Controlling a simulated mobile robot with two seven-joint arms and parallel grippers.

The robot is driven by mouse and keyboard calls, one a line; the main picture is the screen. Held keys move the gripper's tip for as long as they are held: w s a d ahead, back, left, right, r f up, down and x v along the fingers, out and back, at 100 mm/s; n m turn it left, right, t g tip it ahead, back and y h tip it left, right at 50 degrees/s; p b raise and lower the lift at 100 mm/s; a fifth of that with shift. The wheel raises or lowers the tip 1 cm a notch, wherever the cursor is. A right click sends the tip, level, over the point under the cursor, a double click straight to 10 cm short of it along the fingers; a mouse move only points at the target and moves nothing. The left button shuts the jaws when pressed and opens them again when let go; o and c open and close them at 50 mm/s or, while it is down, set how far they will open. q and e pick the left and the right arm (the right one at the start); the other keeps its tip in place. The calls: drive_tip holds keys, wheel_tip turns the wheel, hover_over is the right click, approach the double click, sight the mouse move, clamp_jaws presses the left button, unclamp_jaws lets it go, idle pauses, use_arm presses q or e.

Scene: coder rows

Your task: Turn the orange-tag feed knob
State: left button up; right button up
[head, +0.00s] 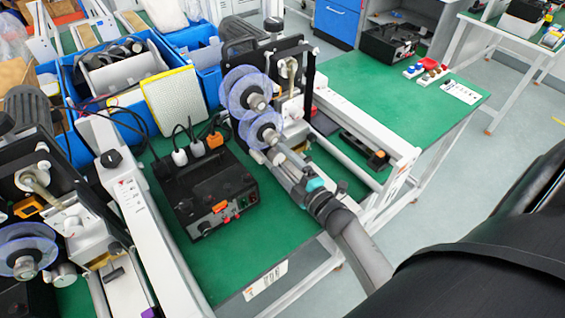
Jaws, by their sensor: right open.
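My right gripper (278,157) reaches in from the lower right, with a teal band on its wrist. Its tip is at the front rollers and small round knobs of the right coder machine (362,133), just below two clear blue-rimmed discs (258,128). The jaws are open; whether they surround a knob or only stand beside one is too small to tell. I cannot make out an orange tag on a knob there. A small orange part (377,158) shows on the coder's right end. My left gripper is not in view.
A black power box (208,190) with cables stands left of my right gripper on the green bench (240,262). A second coder (125,192) is at the left. Blue bins (196,38) stand behind.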

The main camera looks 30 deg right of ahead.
drive_tip(key=s+d, duration=0.1)
drive_tip(key=s, duration=1.4)
drive_tip(key=shift+d, duration=0.1)
idle(0.7)
